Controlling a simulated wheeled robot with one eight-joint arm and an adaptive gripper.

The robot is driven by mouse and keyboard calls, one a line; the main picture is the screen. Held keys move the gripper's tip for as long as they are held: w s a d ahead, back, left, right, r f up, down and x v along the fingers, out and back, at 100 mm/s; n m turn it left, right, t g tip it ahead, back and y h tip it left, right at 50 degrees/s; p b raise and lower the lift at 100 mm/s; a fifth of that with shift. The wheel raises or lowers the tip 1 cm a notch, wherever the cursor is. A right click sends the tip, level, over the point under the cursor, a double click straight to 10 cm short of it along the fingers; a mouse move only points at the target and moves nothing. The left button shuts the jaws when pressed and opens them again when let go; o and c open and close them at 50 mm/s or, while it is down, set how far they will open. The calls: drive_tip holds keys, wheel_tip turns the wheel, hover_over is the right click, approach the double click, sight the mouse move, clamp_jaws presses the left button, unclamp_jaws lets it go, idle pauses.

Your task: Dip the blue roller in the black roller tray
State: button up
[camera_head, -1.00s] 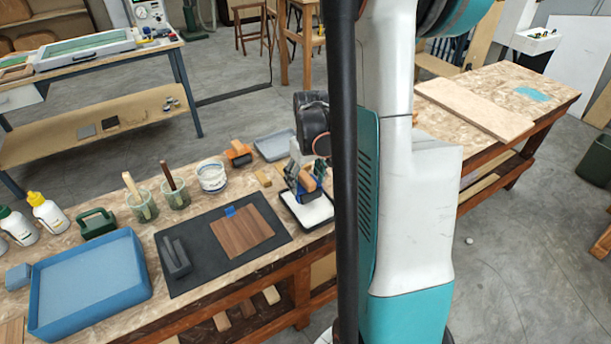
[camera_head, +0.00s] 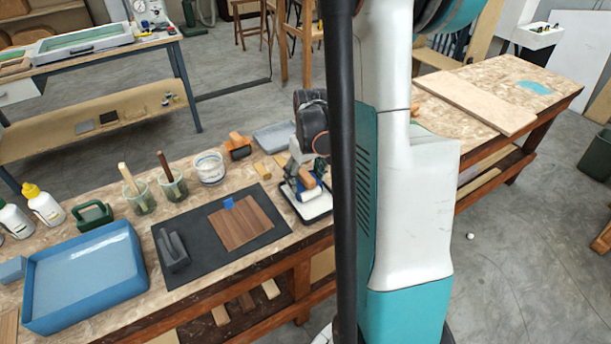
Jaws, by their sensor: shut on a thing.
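The black roller tray (camera_head: 322,213) lies on the bench at the right of the dark mat, with white liquid inside. The blue roller (camera_head: 292,188) is at the tray, with its wood-coloured handle (camera_head: 307,179) above it and a pale cylinder part just over the white liquid. My gripper (camera_head: 304,170) is shut on the blue roller from above. My black pole hides the tray's right side, and I cannot tell clearly whether the roller touches the liquid.
A dark mat (camera_head: 180,278) with a brown wood sheet (camera_head: 242,224) and a grey handled block (camera_head: 173,252) lies left of the tray. A white tub (camera_head: 209,167), brush cups (camera_head: 172,188), an orange tool (camera_head: 238,150) and a large blue tray (camera_head: 80,312) crowd the bench.

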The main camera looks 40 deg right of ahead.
drive_tip(key=shift+r, duration=0.15)
drive_tip(key=shift+r+p, duration=2.15)
drive_tip(key=shift+r, duration=0.85)
